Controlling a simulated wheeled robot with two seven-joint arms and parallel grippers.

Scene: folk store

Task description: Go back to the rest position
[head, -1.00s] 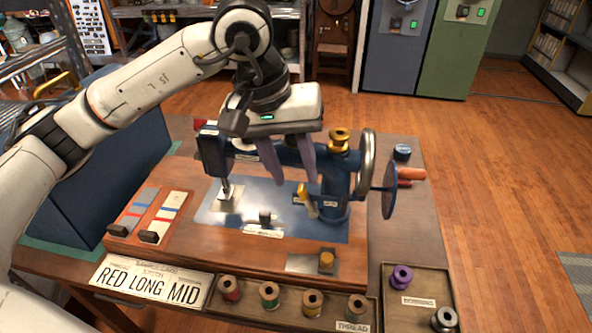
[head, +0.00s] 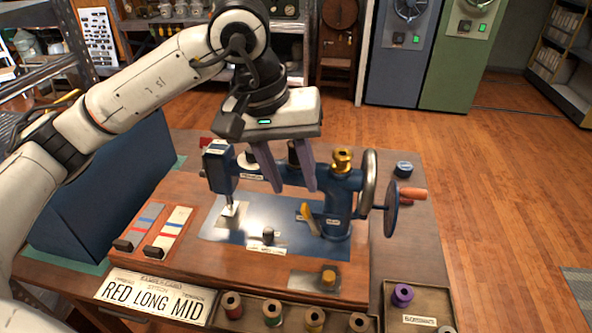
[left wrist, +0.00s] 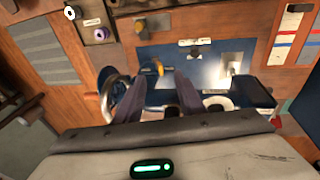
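My left gripper (head: 293,190) hangs from the arm coming in from the left, fingers pointing down, in the head view. Its two purple-grey fingers are apart with nothing between them. It is in front of or above the arm of a dark blue sewing machine (head: 337,190); whether it touches cannot be told. In the left wrist view the fingers (left wrist: 157,95) are also apart, with the machine's blue body and bed (left wrist: 200,60) beyond them. My right gripper is not in view.
The machine's handwheel (head: 368,180) and crank are at its right. A sign card (head: 152,297) reads RED LONG MID. Thread spools (head: 272,312) stand in a tray at the front. A dark blue box-like block (head: 105,190) is below my arm. Wooden floor lies open at right.

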